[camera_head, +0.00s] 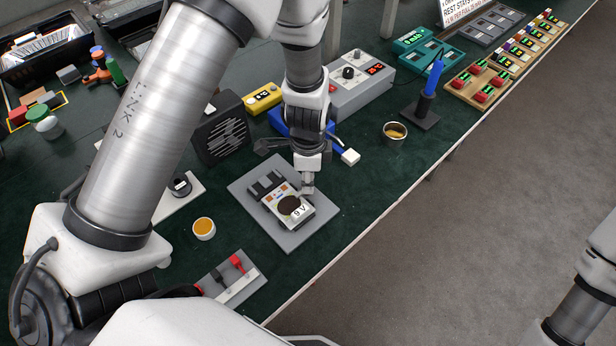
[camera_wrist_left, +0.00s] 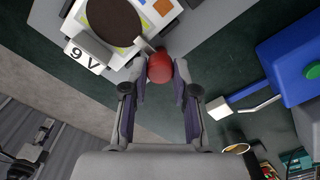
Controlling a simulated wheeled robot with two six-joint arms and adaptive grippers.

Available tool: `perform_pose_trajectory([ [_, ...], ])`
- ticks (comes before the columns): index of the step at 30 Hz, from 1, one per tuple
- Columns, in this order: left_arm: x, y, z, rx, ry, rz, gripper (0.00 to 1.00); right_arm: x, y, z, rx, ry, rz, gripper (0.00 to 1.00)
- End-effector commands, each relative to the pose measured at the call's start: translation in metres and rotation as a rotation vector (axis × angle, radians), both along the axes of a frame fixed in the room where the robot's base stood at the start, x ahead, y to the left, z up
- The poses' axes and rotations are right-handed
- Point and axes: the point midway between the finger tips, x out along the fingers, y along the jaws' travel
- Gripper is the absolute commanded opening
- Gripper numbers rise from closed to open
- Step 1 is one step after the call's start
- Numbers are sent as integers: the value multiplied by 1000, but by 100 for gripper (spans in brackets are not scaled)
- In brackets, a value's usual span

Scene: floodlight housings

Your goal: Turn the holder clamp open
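The holder is a white unit marked "9 V" with a dark round disc (camera_head: 290,205) on top, lying on a grey plate (camera_head: 250,190) near the table's front edge. Its disc (camera_wrist_left: 114,20) and "9 V" label (camera_wrist_left: 84,57) also show in the left wrist view. A red knob (camera_wrist_left: 160,67) on a short pale lever, which looks like the clamp handle, sticks out beside the disc. My left gripper (camera_head: 307,187) points down at the holder's right side. In the wrist view, its fingers (camera_wrist_left: 161,78) close on both sides of the knob. My right gripper is out of view.
A small cup (camera_head: 204,229) and a plate with red and black plugs (camera_head: 235,275) stand nearby. Behind my gripper are a blue device with a white-tipped lever (camera_head: 349,157) and a grey box (camera_head: 360,85). A metal cup (camera_head: 394,132) stands right. Beyond the table edge is floor.

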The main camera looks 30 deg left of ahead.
Motion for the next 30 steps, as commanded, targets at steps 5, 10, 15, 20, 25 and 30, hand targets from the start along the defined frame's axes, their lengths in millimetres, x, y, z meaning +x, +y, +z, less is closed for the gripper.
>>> perform_pose_trajectory([
  [5, -1, 0, -2, 0, 2, 1, 0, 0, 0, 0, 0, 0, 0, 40],
  [10, -1, 0, -2, 0, 4, 22, 0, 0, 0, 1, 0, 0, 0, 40],
  [15, -1, 0, -1, 0, 4, 83, 0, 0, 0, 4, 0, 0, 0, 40],
  [20, -2, 0, -1, 0, 7, 184, 0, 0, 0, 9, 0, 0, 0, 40],
  [25, -2, 0, -1, 0, 7, 328, 0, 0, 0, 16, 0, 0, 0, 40],
  [30, -2, 1, -1, 1, 8, 489, 0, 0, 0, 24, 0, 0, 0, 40],
])
